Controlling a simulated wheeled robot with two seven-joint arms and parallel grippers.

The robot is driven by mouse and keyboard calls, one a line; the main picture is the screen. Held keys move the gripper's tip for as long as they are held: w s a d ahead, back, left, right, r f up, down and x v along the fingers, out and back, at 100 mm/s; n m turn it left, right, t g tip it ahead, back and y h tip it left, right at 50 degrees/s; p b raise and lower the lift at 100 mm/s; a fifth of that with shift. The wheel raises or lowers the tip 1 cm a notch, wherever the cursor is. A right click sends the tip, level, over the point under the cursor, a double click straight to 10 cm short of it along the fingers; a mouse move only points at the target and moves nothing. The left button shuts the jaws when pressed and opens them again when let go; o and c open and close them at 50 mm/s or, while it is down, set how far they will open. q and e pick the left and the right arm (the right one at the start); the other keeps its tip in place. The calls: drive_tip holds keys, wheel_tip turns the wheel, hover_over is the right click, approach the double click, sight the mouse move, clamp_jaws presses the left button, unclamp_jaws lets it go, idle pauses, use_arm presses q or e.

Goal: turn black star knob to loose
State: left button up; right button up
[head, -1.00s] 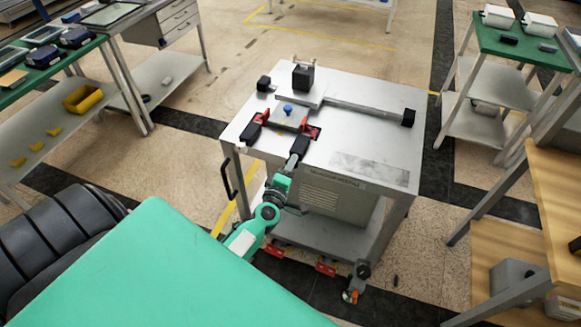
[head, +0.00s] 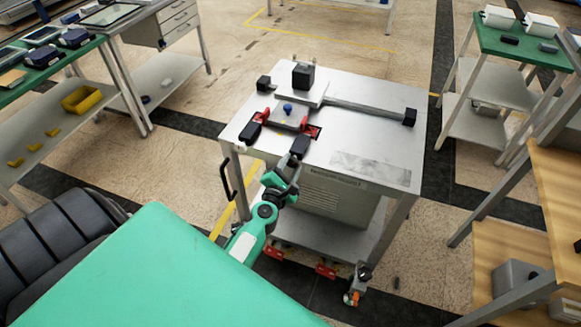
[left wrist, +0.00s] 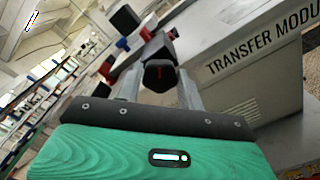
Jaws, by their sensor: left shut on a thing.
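My left gripper (head: 295,162) is at the front edge of the grey cart top. In the left wrist view its two fingers (left wrist: 158,88) stand on either side of a black handle with a faceted end and a red mark (left wrist: 158,73), and they are shut on it. In the head view this black handle (head: 300,145) sits at the right end of a red clamp frame (head: 311,131). A similar black handle (head: 250,131) is at its left end, apart from the gripper. I cannot make out star lobes on any black part. My right gripper is out of view.
The cart top (head: 365,145) is mostly clear at the right. A black cart handle (head: 225,182) is at the left.

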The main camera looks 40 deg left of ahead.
use_arm(q)
drive_tip(key=n, duration=0.4)
drive_tip(key=shift+f, duration=0.15)
drive_tip(key=shift+n, duration=1)
drive_tip(key=shift+c, duration=0.2)
drive_tip(key=shift+n, duration=0.4)
drive_tip(key=shift+o, duration=0.2)
drive_tip(key=shift+n, duration=0.3)
drive_tip(key=o, duration=1)
drive_tip(key=shift+c, duration=0.2)
drive_tip(key=shift+s+d, duration=0.1)
drive_tip(key=shift+s, duration=0.35)
drive_tip(key=b+v, duration=0.4)
drive_tip(key=v, duration=0.9)
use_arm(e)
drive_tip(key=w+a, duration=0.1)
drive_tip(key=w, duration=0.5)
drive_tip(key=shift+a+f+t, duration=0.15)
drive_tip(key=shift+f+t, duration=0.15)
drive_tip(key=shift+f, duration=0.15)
